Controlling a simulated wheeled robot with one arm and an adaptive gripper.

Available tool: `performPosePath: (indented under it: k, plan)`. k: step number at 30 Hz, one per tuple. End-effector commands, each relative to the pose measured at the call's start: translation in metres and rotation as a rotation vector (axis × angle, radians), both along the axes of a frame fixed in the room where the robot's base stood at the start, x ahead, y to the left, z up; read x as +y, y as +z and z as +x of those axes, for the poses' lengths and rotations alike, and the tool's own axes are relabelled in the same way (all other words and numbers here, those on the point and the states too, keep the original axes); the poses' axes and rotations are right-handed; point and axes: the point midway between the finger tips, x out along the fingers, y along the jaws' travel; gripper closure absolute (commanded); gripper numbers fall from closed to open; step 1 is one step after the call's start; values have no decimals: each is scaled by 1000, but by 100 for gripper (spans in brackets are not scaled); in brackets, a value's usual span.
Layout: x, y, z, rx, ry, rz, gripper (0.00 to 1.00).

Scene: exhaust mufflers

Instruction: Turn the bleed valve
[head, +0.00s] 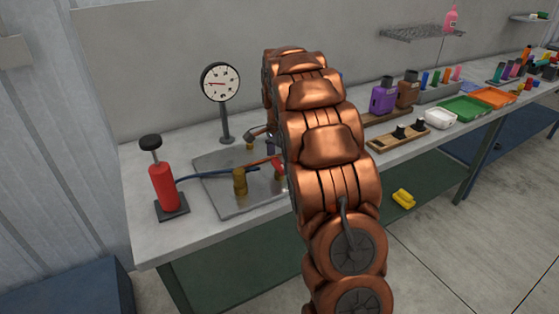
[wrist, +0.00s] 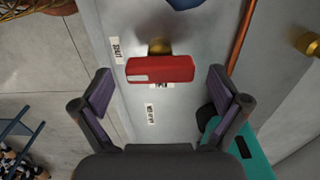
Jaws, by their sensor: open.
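The bleed valve's red lever handle (wrist: 160,69) lies crosswise in the wrist view, with its brass body (wrist: 159,46) just above it. A label (wrist: 117,51) to its left appears to read SHUT, and another label (wrist: 151,114) sits below it. My gripper (wrist: 160,78) is open, with one purple-padded finger on each side of the handle and a visible gap on both sides. Any depth gap is unclear. In the head view a red piece, likely the handle (head: 278,163), shows at the plate beside my copper-coloured arm, which hides most of my gripper.
The metal plate (head: 215,193) also carries a brass fitting (head: 240,183). A red hand pump (head: 163,186) with a blue hose stands left, and a dial gauge (head: 220,83) behind. Bottles, trays and blocks fill the bench to the right. A copper pipe (wrist: 241,38) runs right of the handle.

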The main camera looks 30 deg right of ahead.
Motion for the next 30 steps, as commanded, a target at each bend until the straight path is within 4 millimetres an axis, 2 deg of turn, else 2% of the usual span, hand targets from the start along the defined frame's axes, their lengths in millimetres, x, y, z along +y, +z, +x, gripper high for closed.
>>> performPosePath:
  k: [2,19,30]
  plan:
    - [0,0,0,0,0,0,3]
    - [0,0,0,1,0,0,62]
    - [0,-1,0,1,68,-1,62]
